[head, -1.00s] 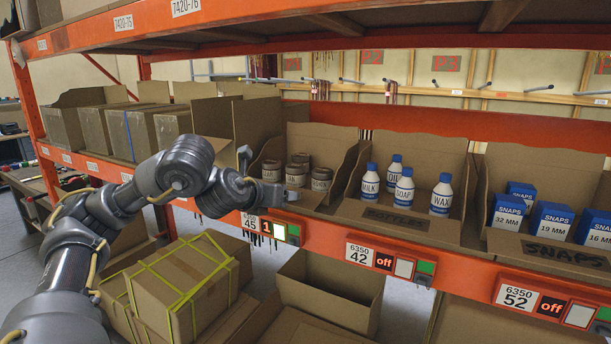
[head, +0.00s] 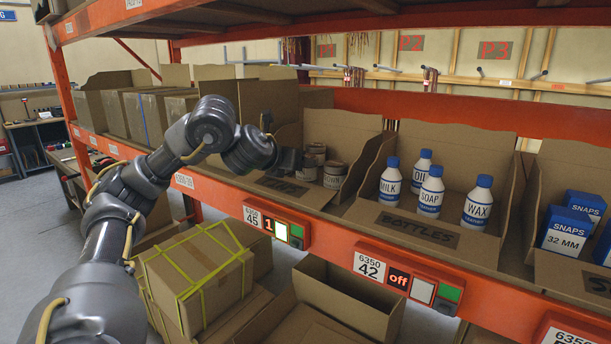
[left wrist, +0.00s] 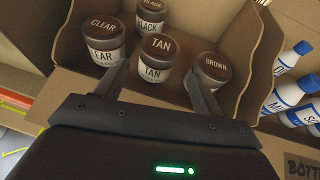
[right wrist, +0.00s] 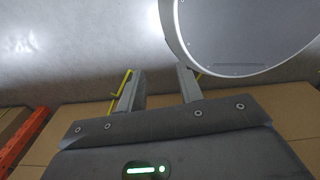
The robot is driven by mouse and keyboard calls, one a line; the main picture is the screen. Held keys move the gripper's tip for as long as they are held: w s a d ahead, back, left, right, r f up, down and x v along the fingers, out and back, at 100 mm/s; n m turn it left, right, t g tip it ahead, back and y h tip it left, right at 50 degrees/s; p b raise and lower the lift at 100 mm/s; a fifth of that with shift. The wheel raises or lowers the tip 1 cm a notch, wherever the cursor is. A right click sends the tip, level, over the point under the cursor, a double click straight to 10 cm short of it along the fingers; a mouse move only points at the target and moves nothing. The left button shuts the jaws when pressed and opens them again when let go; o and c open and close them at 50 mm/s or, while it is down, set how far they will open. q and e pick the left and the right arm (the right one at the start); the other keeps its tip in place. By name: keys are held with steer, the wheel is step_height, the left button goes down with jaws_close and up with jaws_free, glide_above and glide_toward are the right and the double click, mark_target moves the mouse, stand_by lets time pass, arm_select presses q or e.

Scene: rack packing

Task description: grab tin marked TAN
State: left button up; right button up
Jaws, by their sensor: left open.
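The tin marked TAN (left wrist: 156,58), with a brown lid and pale label, stands upright in a cardboard bin in the left wrist view. My left gripper (left wrist: 160,68) is open, with one finger on each side of the TAN tin; I cannot tell whether they touch it. Tins marked CLEAR (left wrist: 103,40), BLACK (left wrist: 150,14) and BROWN (left wrist: 213,70) stand close around it. In the head view the left gripper (head: 290,161) reaches into the tin bin and hides part of the tins. My right gripper (right wrist: 159,80) is open and empty, away from the tins.
The bin's cardboard side wall (left wrist: 262,50) stands right of the tins. A neighbouring bin holds white bottles (head: 430,190) with blue caps, and another holds blue SNAPS boxes (head: 568,238). An orange shelf beam (head: 330,245) runs along the front. Cardboard boxes (head: 195,275) stand below.

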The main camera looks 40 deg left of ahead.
mark_target(307, 168)
arm_select(q)
steer(key=x, duration=0.2)
steer(key=b+x, duration=0.1)
steer(key=shift+w+d+f, duration=0.1)
steer(key=shift+w+f, duration=0.15)
steer(key=shift+w, duration=0.1)
steer(key=shift+s+r, duration=0.15)
steer(key=shift+s, duration=0.05)
steer(key=shift+w+a, duration=0.2)
steer(key=shift+a, duration=0.05)
steer(key=p+x, duration=0.1)
steer(key=x, duration=0.3)
steer(key=shift+r, duration=0.15)
steer(key=shift+w+a+f, duration=0.2)
steer(key=shift+w+f, duration=0.05)
steer(key=shift+w, duration=0.15)
steer(key=shift+s+r, duration=0.1)
steer(key=shift+s, duration=0.05)
arm_select(e)
steer(key=shift+w+d+f, duration=0.15)
steer(key=shift+w+f, duration=0.15)
steer(key=shift+w, duration=0.35)
arm_select(q)
steer(key=shift+c, duration=0.7)
steer(key=c, duration=0.7)
arm_select(e)
steer(key=shift+w, duration=0.1)
arm_select(q)
steer(key=shift+o, duration=0.2)
